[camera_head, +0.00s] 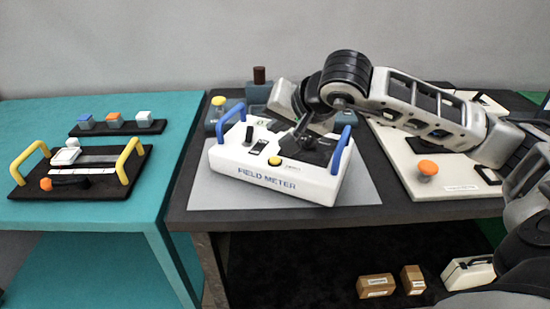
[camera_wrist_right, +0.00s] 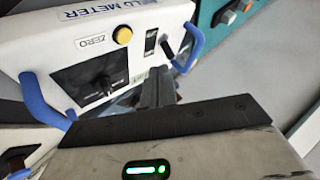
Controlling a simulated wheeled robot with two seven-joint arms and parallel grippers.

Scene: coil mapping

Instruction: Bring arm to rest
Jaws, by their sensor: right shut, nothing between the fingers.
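The white field meter (camera_head: 262,178) with two blue handles stands on a grey mat on the dark table. It has a yellow button, a small display and a black panel with a knob. My right arm comes in from the right, and its gripper (camera_head: 301,127) is over the meter's right half, hiding part of its top. In the right wrist view the shut, empty fingers (camera_wrist_right: 158,90) are in front of the meter (camera_wrist_right: 75,50), near its knob panel and display. I cannot tell whether they touch it. My left gripper is not in view.
A teal table (camera_head: 60,230) at left holds a black board with yellow handles (camera_head: 130,160) and a rack of coloured blocks (camera_head: 115,125). A white panel with an orange button (camera_head: 428,168) lies right, under my arm. Small boxes (camera_head: 376,285) sit on the lower shelf.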

